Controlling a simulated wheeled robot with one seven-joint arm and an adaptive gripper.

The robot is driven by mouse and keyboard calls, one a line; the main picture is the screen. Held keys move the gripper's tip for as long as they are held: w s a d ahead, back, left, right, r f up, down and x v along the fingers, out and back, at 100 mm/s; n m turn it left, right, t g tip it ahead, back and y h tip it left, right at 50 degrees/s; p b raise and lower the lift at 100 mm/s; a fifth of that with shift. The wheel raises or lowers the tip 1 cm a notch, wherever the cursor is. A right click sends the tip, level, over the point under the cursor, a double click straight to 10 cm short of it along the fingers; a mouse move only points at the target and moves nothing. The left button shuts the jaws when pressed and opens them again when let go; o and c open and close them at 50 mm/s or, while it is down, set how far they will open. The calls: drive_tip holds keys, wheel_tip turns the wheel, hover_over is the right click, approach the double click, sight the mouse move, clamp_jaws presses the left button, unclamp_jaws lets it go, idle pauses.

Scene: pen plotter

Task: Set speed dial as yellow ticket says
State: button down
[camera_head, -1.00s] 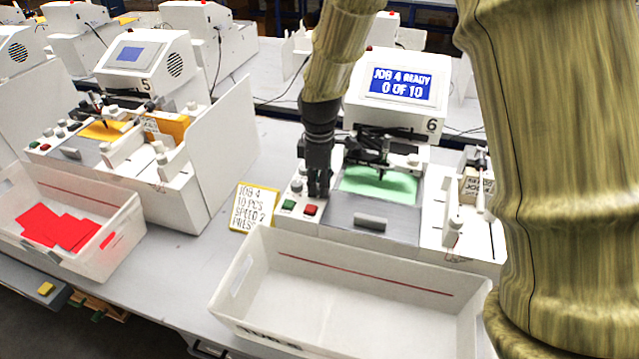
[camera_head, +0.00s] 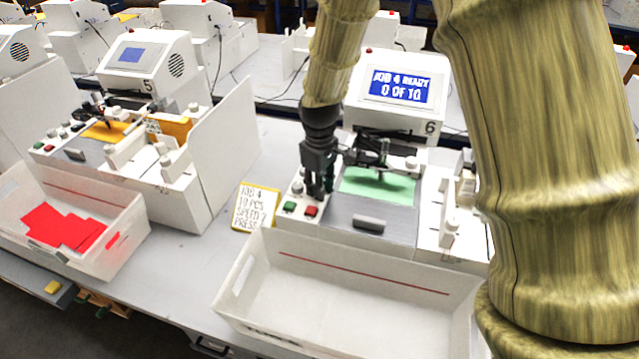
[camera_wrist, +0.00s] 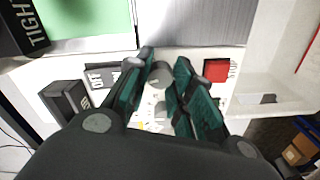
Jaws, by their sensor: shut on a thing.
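The yellow-edged ticket (camera_head: 256,207) lies on the table left of machine 6 and reads JOB 4, 10 PCS, SPEED 2, PRESS, with its last part unclear. My gripper (camera_head: 318,192) is down at the left side of the machine's control panel. In the wrist view my gripper (camera_wrist: 164,66) has its fingers shut on a grey round dial (camera_wrist: 158,73). The dial's scale and pointer cannot be read. In the head view the gripper hides the dial. The screen (camera_head: 398,87) reads JOB 4 READY, 0 OF 10.
A green button (camera_head: 289,207) and a red button (camera_head: 310,211) sit just in front of my gripper. The plotter's pen carriage and green sheet (camera_head: 377,184) are close on its right. An empty white bin (camera_head: 350,262) stands in front. Machine 5 (camera_head: 146,60) is at left.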

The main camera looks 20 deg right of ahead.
drive_tip(key=shift+r, duration=0.1)
drive_tip(key=c, duration=1.5)
unclamp_jaws()
